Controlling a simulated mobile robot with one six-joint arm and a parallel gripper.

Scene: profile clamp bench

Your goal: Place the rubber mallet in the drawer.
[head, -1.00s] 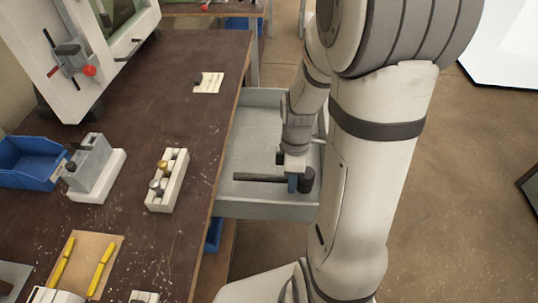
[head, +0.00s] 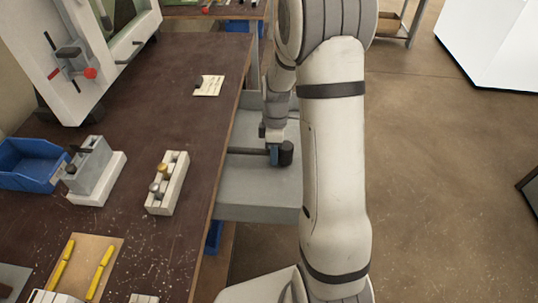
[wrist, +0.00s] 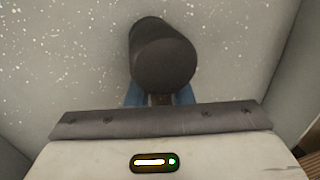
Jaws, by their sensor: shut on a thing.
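The rubber mallet has a thick black head (head: 286,153) and a dark handle (head: 248,151) pointing left in the head view. My gripper (head: 274,155) is shut on the mallet close to its head. The open drawer (head: 260,201) is grey and sticks out from the bench's right side. The mallet is over the drawer, inside its outline; I cannot tell whether it touches the floor. In the wrist view the mallet head (wrist: 163,55) shows between the blue fingertips (wrist: 160,97), with the speckled drawer floor (wrist: 75,60) behind it. My arm hides the drawer's right part.
The dark bench top (head: 140,130) carries a blue bin (head: 30,165), a grey-white fixture (head: 93,170), a white block with round knobs (head: 167,183) and yellow-handled tools (head: 102,268) on a tan board. A white framed machine (head: 85,60) stands at the back left. Open floor (head: 440,180) lies right.

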